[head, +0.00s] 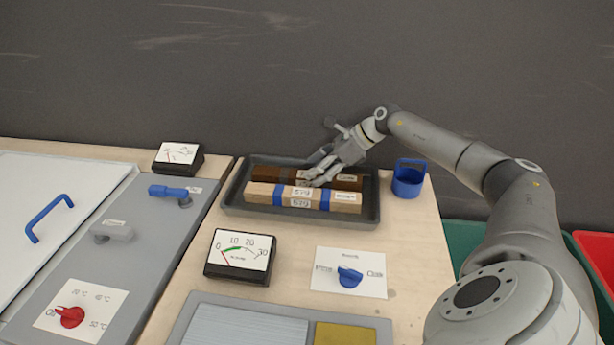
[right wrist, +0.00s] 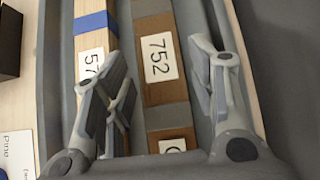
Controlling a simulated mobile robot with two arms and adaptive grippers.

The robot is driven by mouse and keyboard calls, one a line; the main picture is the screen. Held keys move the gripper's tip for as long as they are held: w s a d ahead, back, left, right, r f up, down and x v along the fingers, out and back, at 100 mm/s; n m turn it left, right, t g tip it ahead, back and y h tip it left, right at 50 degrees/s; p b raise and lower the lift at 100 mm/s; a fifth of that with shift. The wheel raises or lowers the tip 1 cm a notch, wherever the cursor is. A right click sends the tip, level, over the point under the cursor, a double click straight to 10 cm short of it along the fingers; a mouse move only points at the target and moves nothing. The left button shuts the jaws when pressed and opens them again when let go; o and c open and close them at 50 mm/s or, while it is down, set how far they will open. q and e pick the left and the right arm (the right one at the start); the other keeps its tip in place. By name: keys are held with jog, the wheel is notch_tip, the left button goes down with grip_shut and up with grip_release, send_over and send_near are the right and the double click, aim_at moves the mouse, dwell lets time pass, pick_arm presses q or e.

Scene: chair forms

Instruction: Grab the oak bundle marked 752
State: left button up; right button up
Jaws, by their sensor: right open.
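The brown bundle marked 752 (right wrist: 160,58) lies in the dark grey tray (right wrist: 62,45). In the head view this darker bundle (head: 262,174) is the rear one, partly hidden by my right gripper (head: 322,168). In the right wrist view my right gripper (right wrist: 160,95) is open above it, one finger on each side of the bundle in the picture. Whether the fingers reach down beside it I cannot tell. A paler bundle with blue bands (head: 262,193) lies in front; its label begins with 57 in the right wrist view (right wrist: 92,65). My left gripper is not in view.
A blue cup-like holder (head: 408,182) stands right of the tray. A meter (head: 240,256) and a card with a blue knob (head: 349,275) lie in front. A grey panel with handles (head: 130,235) is at left. A dark wall rises behind.

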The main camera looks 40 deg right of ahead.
jog(key=shift+x, duration=1.15)
jog(key=shift+w+a+f, duration=0.15)
jog(key=shift+w+a, duration=0.05)
jog(key=shift+w, duration=0.05)
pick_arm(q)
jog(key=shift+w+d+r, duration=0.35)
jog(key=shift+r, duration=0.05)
pick_arm(e)
jog(key=shift+s, duration=0.1)
jog(key=shift+c, duration=0.4)
jog(key=c, duration=0.9)
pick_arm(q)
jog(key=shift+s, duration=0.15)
